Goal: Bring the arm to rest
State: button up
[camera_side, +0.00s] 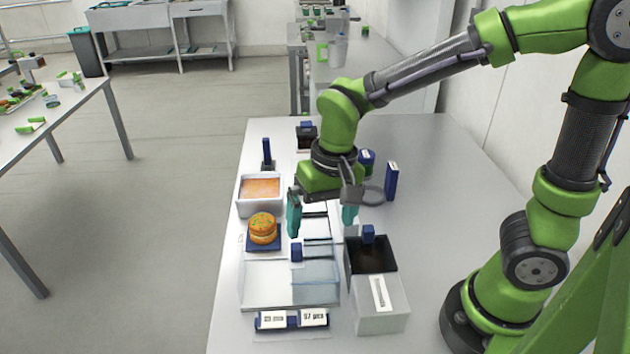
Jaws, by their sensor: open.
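My gripper (322,216) hangs pointing down over the middle of the worktable (440,160). Its two teal fingers are spread apart, with nothing seen between them. Below the fingers is a pale tray area with a clear, bluish lidded part (315,275) that bears a small dark blue block (296,252). My green arm reaches in from the right and hides part of the table behind the gripper.
Left of the gripper, a round orange-topped item (263,228) sits on a blue square beneath a white bin (246,207) with orange contents. A grey box (382,314) with dark contents stands front right. A blue upright block (391,181) stands behind. The table's right side is clear.

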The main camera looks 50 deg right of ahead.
jog(key=s+d+r+n+t, duration=0.1)
jog(key=s+d+r+t, duration=0.5)
jog(key=d+r, duration=0.2)
jog(key=shift+s+r+y, duration=0.15)
jog(key=shift+r+y, duration=0.25)
jog(key=shift+r, duration=0.25)
